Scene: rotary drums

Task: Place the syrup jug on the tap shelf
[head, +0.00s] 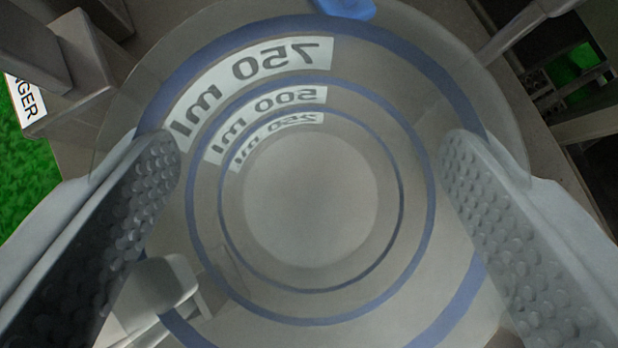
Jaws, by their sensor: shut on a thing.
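The syrup jug (312,195) is a clear vessel with blue rings and mirrored white labels for 250, 500 and 750 ml. It fills the middle of the head view, and I look through it along its length towards its round end. My gripper (312,165) is shut on the jug, with one studded grey finger on each side of it. A small blue part (345,8) shows at the jug's upper rim; I cannot tell what it belongs to. I cannot make out the tap shelf for certain.
A grey block with a white label ending in "GER" (26,102) stands at the upper left, over a green surface (22,170). A grey bar (525,28) and dark framework (590,110) are at the upper right. A pale grey fitting (160,285) shows through the jug at the lower left.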

